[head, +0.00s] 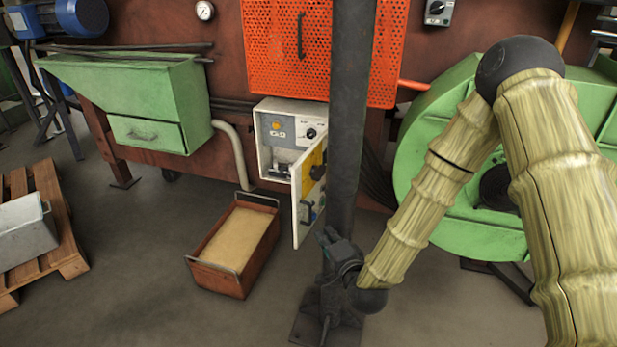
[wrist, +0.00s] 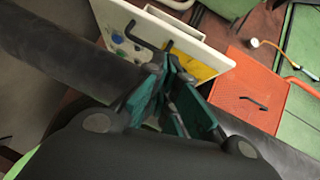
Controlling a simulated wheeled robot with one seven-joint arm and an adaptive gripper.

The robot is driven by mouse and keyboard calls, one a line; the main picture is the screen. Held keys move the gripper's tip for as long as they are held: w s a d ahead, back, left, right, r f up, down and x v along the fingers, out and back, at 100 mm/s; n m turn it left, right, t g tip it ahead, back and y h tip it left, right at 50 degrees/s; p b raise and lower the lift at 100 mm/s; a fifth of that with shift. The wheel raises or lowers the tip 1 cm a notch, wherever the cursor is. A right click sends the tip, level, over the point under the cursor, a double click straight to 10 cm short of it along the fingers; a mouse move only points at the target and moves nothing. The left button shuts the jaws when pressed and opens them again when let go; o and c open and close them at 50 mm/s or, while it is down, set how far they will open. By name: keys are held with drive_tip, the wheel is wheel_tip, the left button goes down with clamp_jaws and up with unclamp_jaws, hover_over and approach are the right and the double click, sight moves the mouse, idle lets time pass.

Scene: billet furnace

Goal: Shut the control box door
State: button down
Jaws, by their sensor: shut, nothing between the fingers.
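The control box (head: 267,157) is a light grey box low on the furnace wall, under the orange mesh panel. Its door (head: 301,222) stands open, swung out toward me, with a yellow patch and a dark handle on its face. In the wrist view the door (wrist: 188,52) shows ahead of the fingers, with its dark bent handle (wrist: 148,45). My gripper (head: 328,238) is shut and empty, just right of the door's lower part. The wrist view also shows the fingers (wrist: 170,68) close to the door face; I cannot tell whether they touch it.
A dark upright post (head: 350,100) stands right beside the door and my gripper. A brown sand-filled bin (head: 210,281) sits on the floor left of the door. A green round housing (head: 428,170) is at the right. Floor in front is mostly clear.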

drive_tip(key=m+t, duration=0.2)
approach(302, 176)
drive_tip(key=x, duration=0.4)
drive_tip(key=shift+w+d+f, duration=0.1)
drive_tip(key=shift+w+f, duration=0.05)
drive_tip(key=shift+w, duration=0.25)
